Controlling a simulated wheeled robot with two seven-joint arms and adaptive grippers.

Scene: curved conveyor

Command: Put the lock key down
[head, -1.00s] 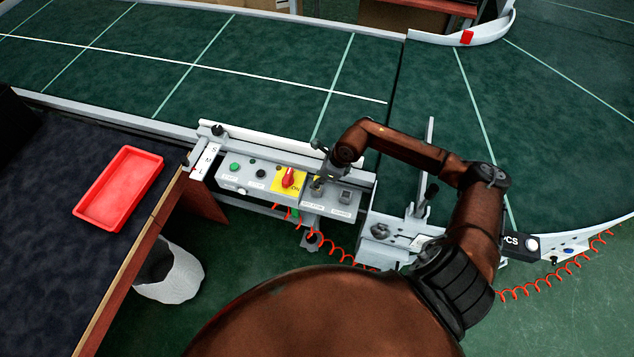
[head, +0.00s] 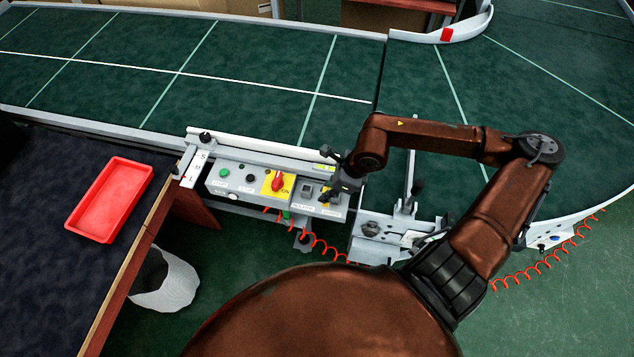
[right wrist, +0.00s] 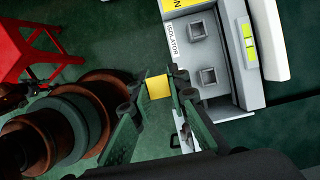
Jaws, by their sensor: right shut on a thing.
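My right gripper (head: 333,190) is over the right end of the grey control panel (head: 236,187) in the head view. In the right wrist view my right gripper (right wrist: 158,92) is shut on a small yellow piece (right wrist: 158,87), which I take to be the lock key. It is held between the fingertips, beside the panel's isolator section (right wrist: 180,62), with two square sockets to its right. I cannot tell whether the key touches anything. The key cannot be made out in the head view. My left gripper is not in view.
A red tray (head: 110,200) lies on the dark table at left. The green conveyor (head: 240,60) behind the panel is bare. An orange coiled cable (head: 325,247) hangs below.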

